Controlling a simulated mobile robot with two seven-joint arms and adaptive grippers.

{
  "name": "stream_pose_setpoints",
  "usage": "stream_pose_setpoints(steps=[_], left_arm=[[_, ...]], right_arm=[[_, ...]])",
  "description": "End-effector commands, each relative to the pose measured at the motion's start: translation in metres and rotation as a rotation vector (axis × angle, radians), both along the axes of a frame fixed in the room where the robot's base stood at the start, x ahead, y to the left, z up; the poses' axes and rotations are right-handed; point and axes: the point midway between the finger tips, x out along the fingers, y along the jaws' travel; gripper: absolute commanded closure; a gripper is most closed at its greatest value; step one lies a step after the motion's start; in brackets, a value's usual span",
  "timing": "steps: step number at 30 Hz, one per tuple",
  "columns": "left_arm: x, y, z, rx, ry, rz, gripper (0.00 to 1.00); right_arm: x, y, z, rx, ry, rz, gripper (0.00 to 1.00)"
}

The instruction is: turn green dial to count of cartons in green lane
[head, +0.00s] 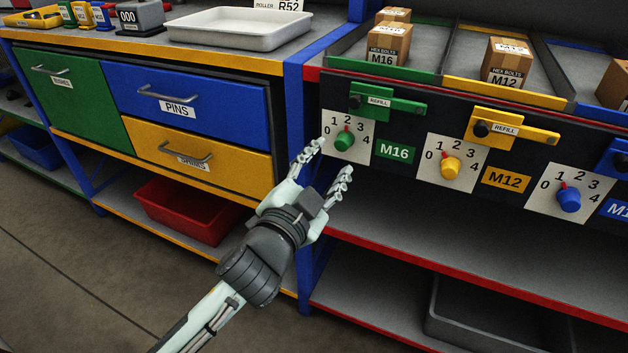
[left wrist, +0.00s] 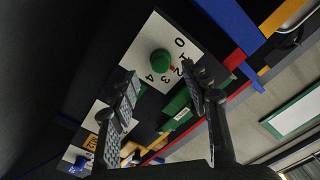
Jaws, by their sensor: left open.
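The green dial (head: 344,142) sits on a white plate marked 0 to 4, its red pointer at about 2. The dial also shows in the left wrist view (left wrist: 161,61), just beyond the fingertips. My left gripper (head: 331,164) is open and empty, just below and left of the dial, apart from it as far as I can tell; its fingers also frame the left wrist view (left wrist: 161,82). In the green lane (head: 346,62), a front carton (head: 388,45) labelled M16 stands before another carton (head: 397,14). Anything farther back is cut off. My right gripper is not in view.
A green refill bar (head: 405,104) is just above the dial. The yellow dial (head: 451,168) and blue dial (head: 568,199) are to the right. A blue post (head: 300,110) and drawer cabinet (head: 190,90) are left. A shelf (head: 420,226) lies below.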

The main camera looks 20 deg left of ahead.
Motion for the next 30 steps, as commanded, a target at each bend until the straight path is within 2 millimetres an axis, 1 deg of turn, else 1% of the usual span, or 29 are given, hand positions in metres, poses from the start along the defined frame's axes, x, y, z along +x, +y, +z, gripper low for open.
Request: stream_pose_setpoints(steps=[1, 6, 9, 12, 17, 30], left_arm=[[-0.013, 0.001, -0.001, -0.002, 0.005, 0.0, 0.53], [-0.046, 0.002, 0.0, -0.001, 0.003, 0.001, 0.53], [-0.059, 0.002, -0.001, -0.002, 0.002, 0.001, 0.53], [-0.067, 0.003, 0.0, -0.001, 0.002, 0.001, 0.53], [-0.072, 0.003, 0.001, 0.0, -0.001, 0.0, 0.53], [-0.072, 0.003, 0.001, 0.0, -0.001, 0.0, 0.53]], right_arm=[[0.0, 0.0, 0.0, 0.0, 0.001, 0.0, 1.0], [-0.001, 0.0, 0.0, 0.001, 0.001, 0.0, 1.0], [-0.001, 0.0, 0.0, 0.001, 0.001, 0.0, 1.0], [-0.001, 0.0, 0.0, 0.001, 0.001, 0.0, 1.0], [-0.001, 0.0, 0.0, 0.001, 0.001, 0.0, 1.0], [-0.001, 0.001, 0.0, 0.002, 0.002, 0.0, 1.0]])
